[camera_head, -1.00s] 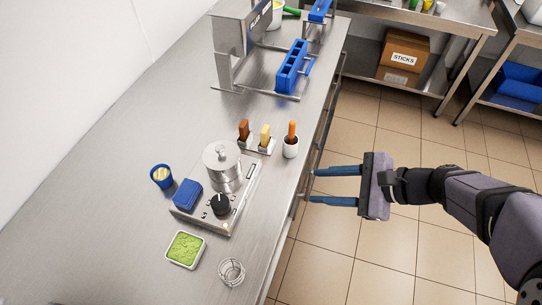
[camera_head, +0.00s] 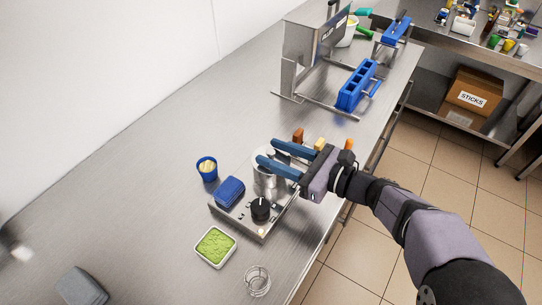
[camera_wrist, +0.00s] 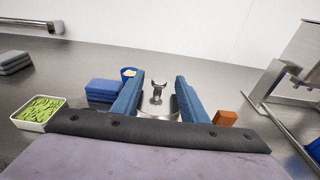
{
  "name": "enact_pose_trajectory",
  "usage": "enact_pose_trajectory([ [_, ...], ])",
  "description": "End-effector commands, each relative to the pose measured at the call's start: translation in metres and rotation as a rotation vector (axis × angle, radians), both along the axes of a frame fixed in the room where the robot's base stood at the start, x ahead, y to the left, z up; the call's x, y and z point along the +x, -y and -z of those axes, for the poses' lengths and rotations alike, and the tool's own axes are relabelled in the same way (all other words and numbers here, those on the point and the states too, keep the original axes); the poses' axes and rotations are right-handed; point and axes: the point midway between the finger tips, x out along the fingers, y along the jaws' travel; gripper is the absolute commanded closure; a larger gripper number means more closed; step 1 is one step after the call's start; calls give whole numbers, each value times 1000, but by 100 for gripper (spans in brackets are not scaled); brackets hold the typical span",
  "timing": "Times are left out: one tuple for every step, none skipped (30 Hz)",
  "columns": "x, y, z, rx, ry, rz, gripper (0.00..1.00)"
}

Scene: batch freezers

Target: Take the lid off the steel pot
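The steel pot (camera_head: 266,183) stands on a hotplate with a black knob (camera_head: 261,207) on the counter. Its lid is on; in the head view my gripper hides much of it. In the wrist view the lid's knob (camera_wrist: 157,88) shows upright between my two blue fingers, with a gap on each side. My gripper (camera_head: 268,153) is open, its fingers reaching from the right over the pot. Whether the fingers touch the pot or lid cannot be told.
A blue block (camera_head: 230,190) lies on the hotplate's left end. A blue cup (camera_head: 207,169) and a tray of green stuff (camera_head: 216,247) stand left of and before it. A wire holder (camera_head: 257,281) is at the front. A blue mould (camera_head: 358,85) lies behind.

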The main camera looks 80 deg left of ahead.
Motion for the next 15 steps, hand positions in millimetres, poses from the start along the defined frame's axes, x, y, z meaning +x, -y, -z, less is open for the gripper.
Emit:
enact_pose_trajectory([
  [0,-1,0,0,0,1,60],
  [0,-1,0,1,1,1,60],
  [-1,-1,0,1,1,1,60],
  [-2,-2,0,1,1,0,60],
  [-3,-3,0,-1,1,0,60],
  [-6,-5,0,-1,0,-2,60],
  [-8,-6,0,-1,0,-3,60],
  [-11,-8,-1,-1,0,-4,60],
  [-15,-12,-1,0,1,-3,60],
  [-17,-15,-1,-1,0,-3,60],
  [-21,-17,0,-2,1,-3,60],
  [-25,-21,0,-2,1,-3,60],
  [-27,-23,2,-2,1,-3,60],
  [-29,-26,2,0,1,-3,60],
  [-32,-29,3,0,1,-2,60],
])
